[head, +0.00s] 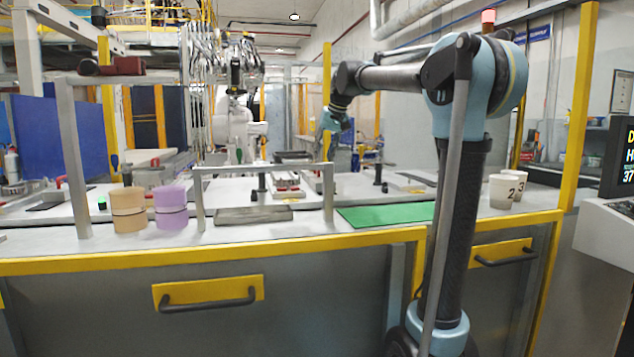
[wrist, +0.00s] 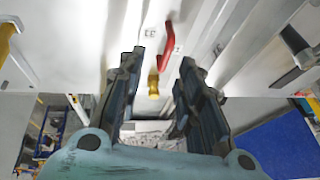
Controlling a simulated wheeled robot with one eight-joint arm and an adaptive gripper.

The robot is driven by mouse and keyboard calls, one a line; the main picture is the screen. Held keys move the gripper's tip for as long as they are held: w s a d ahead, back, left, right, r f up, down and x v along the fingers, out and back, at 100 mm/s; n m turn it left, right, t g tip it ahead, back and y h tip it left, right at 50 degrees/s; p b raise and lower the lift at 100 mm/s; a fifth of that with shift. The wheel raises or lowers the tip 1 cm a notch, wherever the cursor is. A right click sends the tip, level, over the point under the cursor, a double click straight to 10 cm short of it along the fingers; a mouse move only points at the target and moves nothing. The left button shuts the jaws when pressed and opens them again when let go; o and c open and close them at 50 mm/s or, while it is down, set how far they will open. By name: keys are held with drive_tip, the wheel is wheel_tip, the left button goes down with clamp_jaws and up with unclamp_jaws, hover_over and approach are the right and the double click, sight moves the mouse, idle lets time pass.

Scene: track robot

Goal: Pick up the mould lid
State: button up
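On the left of the bench in the head view stand a tan round two-part pot (head: 128,209) and a purple round two-part pot (head: 171,207), each with a seam below its top part. A flat dark grey plate (head: 253,215) lies under a grey frame to their right. I cannot tell for sure which of these is the mould lid. My gripper (head: 333,122) is raised above the bench, behind and right of the pots. In the wrist view my gripper (wrist: 159,60) has its fingers apart with nothing held between them.
A green mat (head: 386,215) lies on the bench right of the grey frame (head: 262,168). Numbered cups (head: 503,192) stand at the right. Yellow posts (head: 577,105) rise from the bench edge. The wrist view shows a red handle (wrist: 166,45) and a brass fitting (wrist: 153,82).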

drive_tip(key=x, duration=0.4)
drive_tip(key=shift+w+a, duration=0.1)
drive_tip(key=shift+a, duration=0.35)
drive_tip(key=shift+w+a+f, duration=0.1)
drive_tip(key=shift+w+f, duration=0.05)
drive_tip(key=shift+f, duration=0.35)
clamp_jaws()
